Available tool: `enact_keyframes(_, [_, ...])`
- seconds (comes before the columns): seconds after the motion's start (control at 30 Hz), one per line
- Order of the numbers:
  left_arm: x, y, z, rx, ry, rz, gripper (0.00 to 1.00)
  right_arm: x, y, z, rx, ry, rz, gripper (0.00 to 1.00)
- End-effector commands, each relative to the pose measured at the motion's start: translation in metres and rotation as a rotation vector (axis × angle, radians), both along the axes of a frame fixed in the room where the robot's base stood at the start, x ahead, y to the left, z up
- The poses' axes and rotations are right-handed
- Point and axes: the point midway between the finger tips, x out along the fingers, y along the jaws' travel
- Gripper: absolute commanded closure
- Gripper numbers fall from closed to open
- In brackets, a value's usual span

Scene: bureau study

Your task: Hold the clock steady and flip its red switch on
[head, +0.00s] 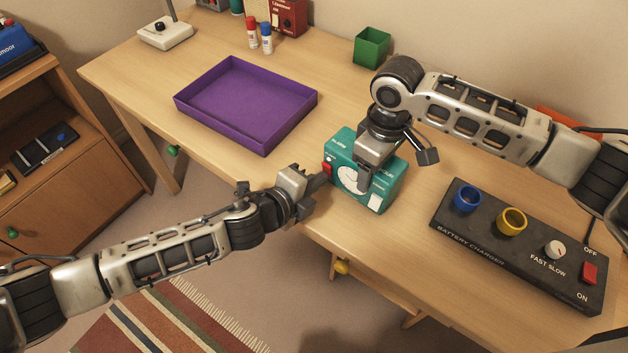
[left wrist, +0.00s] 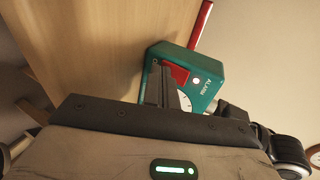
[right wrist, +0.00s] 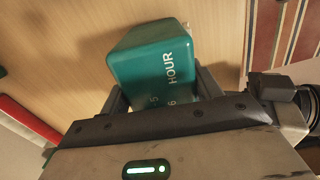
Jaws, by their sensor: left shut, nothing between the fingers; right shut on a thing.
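The teal clock (head: 343,143) stands on the desk near its front edge, its white dial partly hidden by my right gripper. Its red switch (head: 327,169) is on the front at the left; it also shows in the left wrist view (left wrist: 179,73), partly behind my fingers. I cannot tell the switch's position. My right gripper (head: 371,176) is shut on the clock from above, with a finger on either side in the right wrist view (right wrist: 160,92). My left gripper (head: 322,181) is shut and empty, its fingertips close to the switch; contact is unclear.
A purple tray (head: 197,120) lies left of the clock. A black battery charger (head: 480,243) lies to the right. A green cup (head: 371,47) and two glue sticks (head: 259,38) stand farther back. The desk's front edge is close below my left gripper.

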Motion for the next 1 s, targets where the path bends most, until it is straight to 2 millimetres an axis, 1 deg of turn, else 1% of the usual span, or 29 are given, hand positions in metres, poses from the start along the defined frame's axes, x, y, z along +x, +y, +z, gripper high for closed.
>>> enact_keyframes(0.03, [0.0, 0.0, 0.001, -0.001, 0.0, -0.001, 1.0, -0.001, 0.003, 0.001, 0.006, 0.0, 0.006, 0.71])
enact_keyframes(0.27, [0.0, 0.0, 0.005, 0.0, -0.003, -0.001, 1.0, -0.001, 0.003, 0.001, 0.007, 0.001, 0.008, 0.71])
enact_keyframes(0.5, [0.001, -0.001, 0.018, -0.004, -0.005, -0.003, 1.0, -0.002, 0.003, 0.0, 0.006, 0.003, 0.008, 0.71])
enact_keyframes(0.83, [0.001, -0.001, 0.02, -0.004, -0.006, -0.003, 1.0, -0.003, 0.003, -0.001, 0.005, 0.006, 0.01, 0.71])
enact_keyframes(0.93, [-0.003, 0.002, 0.02, -0.005, -0.005, -0.002, 1.0, -0.003, 0.003, -0.001, 0.005, 0.006, 0.01, 0.71])
enact_keyframes(1.0, [-0.008, 0.008, 0.019, -0.003, -0.003, -0.001, 1.0, -0.003, 0.003, -0.001, 0.005, 0.006, 0.009, 0.71])
